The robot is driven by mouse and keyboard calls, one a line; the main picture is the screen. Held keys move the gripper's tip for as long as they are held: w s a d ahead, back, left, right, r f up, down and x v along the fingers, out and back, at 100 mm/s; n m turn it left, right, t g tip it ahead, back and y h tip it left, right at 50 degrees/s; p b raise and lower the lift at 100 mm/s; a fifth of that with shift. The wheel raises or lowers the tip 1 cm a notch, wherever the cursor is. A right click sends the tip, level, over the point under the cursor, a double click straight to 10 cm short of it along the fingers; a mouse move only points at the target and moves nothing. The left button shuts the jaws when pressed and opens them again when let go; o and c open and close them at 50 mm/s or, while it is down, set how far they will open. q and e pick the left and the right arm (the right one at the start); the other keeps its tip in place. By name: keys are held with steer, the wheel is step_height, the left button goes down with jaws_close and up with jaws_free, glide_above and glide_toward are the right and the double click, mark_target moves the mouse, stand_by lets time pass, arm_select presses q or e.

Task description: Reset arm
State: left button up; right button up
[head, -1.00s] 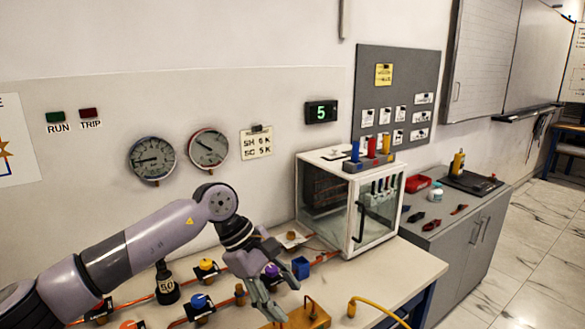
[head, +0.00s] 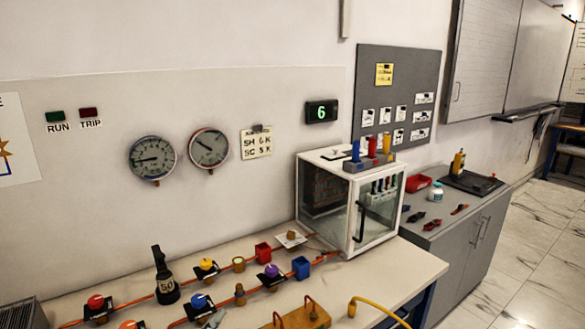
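Neither of my grippers shows clearly in the head view now. A bench carries two orange pipe lines with valves: a red knob (head: 95,302), a yellow knob (head: 206,264), a blue knob (head: 198,301), an orange knob (head: 128,325) and a purple knob (head: 271,270). A black weight-like piece marked 50 (head: 165,280) stands upright among them.
A clear-sided cabinet (head: 348,205) stands at the bench's right end. Two round gauges (head: 152,158) and a display reading 6 (head: 321,112) are on the wall. A grey side cabinet (head: 460,240) stands right.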

arm_select(q)
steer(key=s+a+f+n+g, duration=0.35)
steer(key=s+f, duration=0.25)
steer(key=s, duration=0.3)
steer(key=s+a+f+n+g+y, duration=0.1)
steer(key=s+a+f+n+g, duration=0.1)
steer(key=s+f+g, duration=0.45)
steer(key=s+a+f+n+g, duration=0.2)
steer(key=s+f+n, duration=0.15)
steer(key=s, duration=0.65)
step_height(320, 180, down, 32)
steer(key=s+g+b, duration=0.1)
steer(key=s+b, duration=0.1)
steer(key=b, duration=0.3)
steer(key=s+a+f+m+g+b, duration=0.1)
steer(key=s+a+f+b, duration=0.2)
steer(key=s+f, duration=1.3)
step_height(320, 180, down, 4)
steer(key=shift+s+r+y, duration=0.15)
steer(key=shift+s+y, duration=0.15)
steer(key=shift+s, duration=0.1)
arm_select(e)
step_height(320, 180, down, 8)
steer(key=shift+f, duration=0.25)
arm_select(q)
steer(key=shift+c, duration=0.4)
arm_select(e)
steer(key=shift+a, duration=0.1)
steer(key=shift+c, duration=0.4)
